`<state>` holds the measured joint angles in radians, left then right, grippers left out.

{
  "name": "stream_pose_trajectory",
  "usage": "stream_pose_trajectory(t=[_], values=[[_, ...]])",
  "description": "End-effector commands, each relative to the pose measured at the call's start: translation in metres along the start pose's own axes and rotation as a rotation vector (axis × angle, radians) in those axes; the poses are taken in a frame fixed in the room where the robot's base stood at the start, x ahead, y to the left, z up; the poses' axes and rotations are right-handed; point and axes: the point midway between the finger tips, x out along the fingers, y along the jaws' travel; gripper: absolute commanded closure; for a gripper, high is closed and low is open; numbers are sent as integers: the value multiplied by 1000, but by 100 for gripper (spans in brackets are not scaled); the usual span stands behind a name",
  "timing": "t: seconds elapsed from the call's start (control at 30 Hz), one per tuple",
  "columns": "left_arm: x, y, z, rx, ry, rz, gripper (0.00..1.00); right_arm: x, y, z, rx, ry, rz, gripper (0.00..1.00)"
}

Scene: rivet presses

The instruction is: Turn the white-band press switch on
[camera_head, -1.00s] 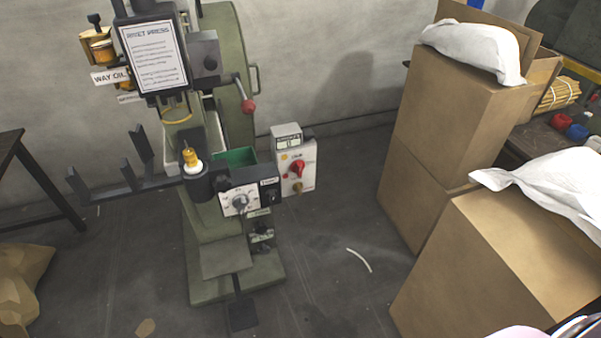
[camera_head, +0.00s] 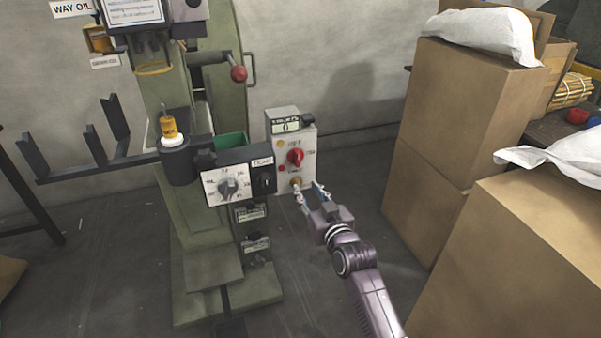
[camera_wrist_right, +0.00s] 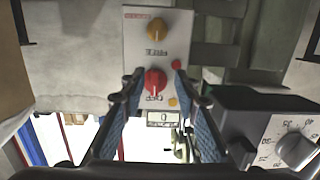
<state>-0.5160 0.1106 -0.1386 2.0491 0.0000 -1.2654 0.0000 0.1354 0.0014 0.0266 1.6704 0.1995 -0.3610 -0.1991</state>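A green rivet press (camera_head: 228,100) stands against the wall; a yellow-topped piece (camera_head: 168,128) with a white band (camera_head: 174,141) sits on its dark holder. A pale control box (camera_head: 276,150) beside it carries a red rotary switch (camera_head: 295,157), a brass-coloured knob (camera_head: 296,182) below and a small display above. My right gripper (camera_head: 310,194) is open and empty in front of the box's lower part. In the right wrist view, which shows the box inverted, the red switch (camera_wrist_right: 155,82) appears between the open fingers (camera_wrist_right: 157,78); contact cannot be told. My left gripper is not in view.
A black panel with a dial (camera_head: 229,187) juts from the press, left of my right gripper. Large cardboard boxes (camera_head: 462,105) with white sacks (camera_head: 482,32) stand at the right. Floor between press and boxes is clear.

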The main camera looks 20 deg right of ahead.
Motion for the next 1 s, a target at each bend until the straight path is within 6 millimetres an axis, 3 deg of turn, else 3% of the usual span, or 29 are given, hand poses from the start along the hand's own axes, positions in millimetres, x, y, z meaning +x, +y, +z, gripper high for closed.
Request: stream_pose_trajectory(t=[0.1,0.2,0.37,0.7,1.0], values=[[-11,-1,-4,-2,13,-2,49,0,5,-38,3,86,7,71],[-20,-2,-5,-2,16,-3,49,-1,7,-54,3,116,10,71],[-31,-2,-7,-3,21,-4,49,11,7,-59,3,122,11,71],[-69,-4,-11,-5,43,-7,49,61,8,-64,3,120,10,71],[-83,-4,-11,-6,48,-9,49,75,8,-66,3,120,10,71]])
